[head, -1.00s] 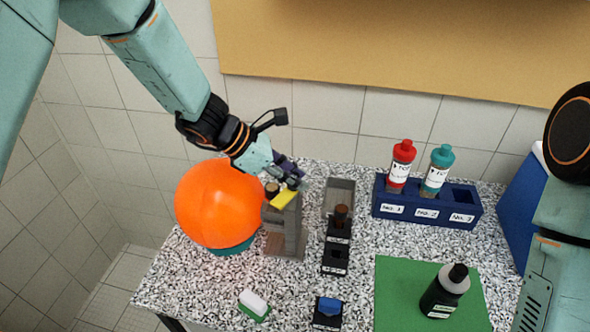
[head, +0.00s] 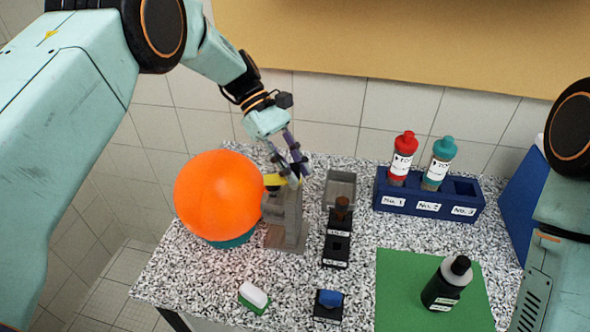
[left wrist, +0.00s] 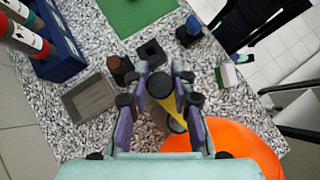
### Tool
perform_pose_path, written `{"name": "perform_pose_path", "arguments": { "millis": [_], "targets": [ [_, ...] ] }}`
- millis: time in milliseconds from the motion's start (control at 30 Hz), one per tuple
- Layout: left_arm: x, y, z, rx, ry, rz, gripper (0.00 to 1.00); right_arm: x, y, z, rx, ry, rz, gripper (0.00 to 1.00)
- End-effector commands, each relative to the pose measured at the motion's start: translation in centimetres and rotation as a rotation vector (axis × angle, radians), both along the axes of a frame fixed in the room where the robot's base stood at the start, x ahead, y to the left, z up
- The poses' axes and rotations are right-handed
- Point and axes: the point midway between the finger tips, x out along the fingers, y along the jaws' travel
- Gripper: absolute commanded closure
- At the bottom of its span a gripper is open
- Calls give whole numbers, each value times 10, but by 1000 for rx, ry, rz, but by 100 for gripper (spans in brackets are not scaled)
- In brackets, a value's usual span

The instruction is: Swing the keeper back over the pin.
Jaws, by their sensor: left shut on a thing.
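The yellow keeper (head: 275,180) sits at the top of the grey sieve shaker stand (head: 285,222), beside the orange ball. My left gripper (head: 298,178) is at the keeper's right end, with its purple fingers shut on it. In the left wrist view the keeper (left wrist: 168,101) runs between the fingers of my left gripper (left wrist: 160,75), with a dark round part on it. A grey round part lies by its near end in that view; I cannot tell whether it is the pin. My right gripper is out of view.
A large orange ball (head: 220,195) stands close left of the stand. A grey tray (head: 340,185) and small dark holders (head: 336,250) are to the right. A blue rack (head: 427,205) holds red and teal bottles. A dark bottle (head: 447,283) stands on a green mat (head: 400,300).

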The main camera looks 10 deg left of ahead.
Motion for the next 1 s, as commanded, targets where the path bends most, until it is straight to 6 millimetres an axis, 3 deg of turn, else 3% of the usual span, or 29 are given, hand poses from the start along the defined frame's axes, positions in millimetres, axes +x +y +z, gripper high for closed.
{"name": "perform_pose_path", "arguments": {
  "millis": [400,1000],
  "targets": [
    [2,0,1,-1,-8,-208,100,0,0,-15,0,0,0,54],
    [2,0,3,-1,-8,-245,100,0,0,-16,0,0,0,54]
  ]
}}
